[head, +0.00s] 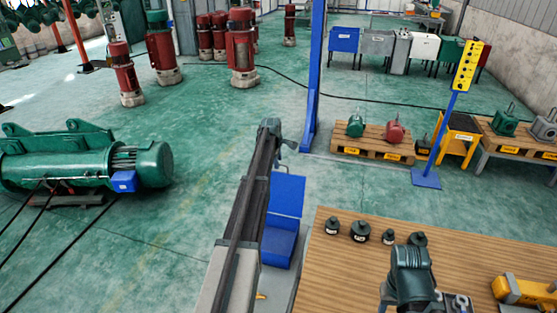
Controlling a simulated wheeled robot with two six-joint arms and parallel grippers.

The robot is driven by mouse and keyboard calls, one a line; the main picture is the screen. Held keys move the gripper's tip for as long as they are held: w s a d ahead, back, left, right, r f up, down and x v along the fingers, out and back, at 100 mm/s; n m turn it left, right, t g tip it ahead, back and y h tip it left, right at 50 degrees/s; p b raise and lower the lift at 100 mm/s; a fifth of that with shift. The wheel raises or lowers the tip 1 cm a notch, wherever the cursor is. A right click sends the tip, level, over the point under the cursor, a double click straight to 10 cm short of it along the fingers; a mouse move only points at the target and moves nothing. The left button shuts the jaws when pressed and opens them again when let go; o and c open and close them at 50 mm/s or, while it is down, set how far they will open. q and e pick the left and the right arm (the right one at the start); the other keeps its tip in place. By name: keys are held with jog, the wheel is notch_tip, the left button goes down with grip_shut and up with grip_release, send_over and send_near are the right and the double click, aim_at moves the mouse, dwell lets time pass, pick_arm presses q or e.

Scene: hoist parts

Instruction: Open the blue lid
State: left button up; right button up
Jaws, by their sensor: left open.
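The blue lid (287,194) stands raised at the back of a blue box (280,246), right of my left arm in the head view. The box's left side is partly hidden by that arm. My left gripper (288,145) is at the far end of the arm, small in the picture, above and beyond the lid. It is open and appears apart from the lid. My right arm comes in at the bottom right over the wooden table; its gripper (456,300) is partly cut off at the bottom edge, and its jaws are unclear.
Several small dark parts (360,231) stand on the wooden table (330,275), with a yellow part (524,291) at its right. A blue post (314,85) rises behind the box. A pallet (372,142) lies beyond. A green hoist (85,160) is at left; the middle floor is clear.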

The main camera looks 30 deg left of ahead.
pick_arm(q)
jog(key=a+p+v, duration=0.1)
jog(key=p+v, duration=0.7)
jog(key=v, duration=0.2)
jog(key=shift+d, duration=0.45)
jog(key=shift+r, duration=0.1)
